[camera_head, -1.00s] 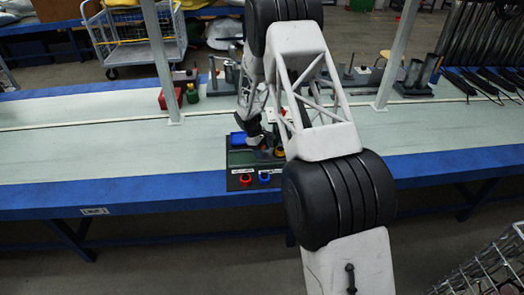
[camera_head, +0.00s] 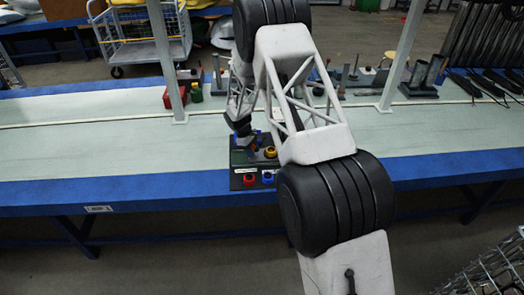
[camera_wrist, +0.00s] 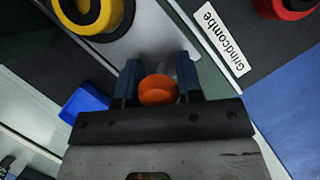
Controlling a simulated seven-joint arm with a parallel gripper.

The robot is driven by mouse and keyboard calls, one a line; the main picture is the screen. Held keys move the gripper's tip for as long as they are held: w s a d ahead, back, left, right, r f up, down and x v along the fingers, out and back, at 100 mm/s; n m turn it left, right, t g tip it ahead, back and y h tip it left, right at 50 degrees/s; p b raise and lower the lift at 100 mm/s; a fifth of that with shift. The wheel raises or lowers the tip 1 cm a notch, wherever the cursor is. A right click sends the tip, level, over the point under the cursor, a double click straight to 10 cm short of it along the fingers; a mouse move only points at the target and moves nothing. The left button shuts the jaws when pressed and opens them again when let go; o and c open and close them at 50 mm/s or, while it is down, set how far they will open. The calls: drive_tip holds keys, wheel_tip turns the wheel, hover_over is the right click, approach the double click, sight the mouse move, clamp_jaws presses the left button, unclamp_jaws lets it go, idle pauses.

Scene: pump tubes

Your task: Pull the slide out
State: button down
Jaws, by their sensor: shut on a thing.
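In the wrist view an orange round knob (camera_wrist: 158,90) sits between the two blue fingers of my gripper (camera_wrist: 160,82), which are closed on it. A pale grey strip (camera_wrist: 158,35) runs beyond the fingertips; I cannot tell which part is the slide. In the head view my gripper (camera_head: 246,143) is over the left part of a dark board (camera_head: 240,182) at the table's front edge. My arm partly hides the board.
The board carries a yellow ring (camera_wrist: 95,12), a red ring (camera_wrist: 288,5) and a label reading "Grindcombe" (camera_wrist: 220,38). A blue block (camera_wrist: 85,103) is left of the fingers. A blue knob (camera_head: 267,179) sits by the table edge.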

drive_tip(key=a, duration=0.7)
drive_tip(key=shift+a, duration=0.3)
drive_tip(key=c, duration=0.9)
unclamp_jaws()
drive_tip(key=shift+r, duration=0.15)
drive_tip(key=v, duration=0.7)
drive_tip(key=shift+a+r, duration=0.2)
drive_tip(key=shift+r, duration=0.05)
drive_tip(key=shift+w, duration=0.15)
drive_tip(key=shift+r, duration=0.1)
